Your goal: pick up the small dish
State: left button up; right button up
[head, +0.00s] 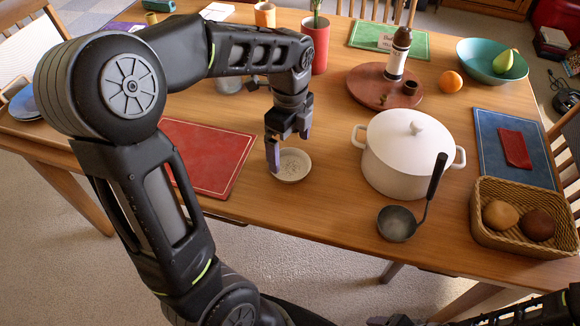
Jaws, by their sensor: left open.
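The small dish (292,168) is a round, shallow, pale bowl on the wooden table, left of the white pot. My left gripper (287,150) points down over the dish's far left side, with its jaws apart. One finger is at the dish's left edge and hides a little of it. I cannot tell whether the finger touches the rim. The jaws hold nothing that I can see. A dark part of my right arm shows at the bottom right edge, and the state of its gripper (392,321) is unclear.
A red placemat (215,150) lies left of the dish. The white lidded pot (395,170) stands to its right, with a ladle (397,223) in front. A bread basket (490,235) is farther right. The table between dish and front edge is clear.

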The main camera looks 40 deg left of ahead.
aim_at(290, 169)
pick_arm(q)
notch_tip(290, 169, down, 5)
jog(key=shift+f, duration=0.1)
dwell(0.5)
jog(key=shift+c, duration=0.2)
jog(key=c, duration=1.2)
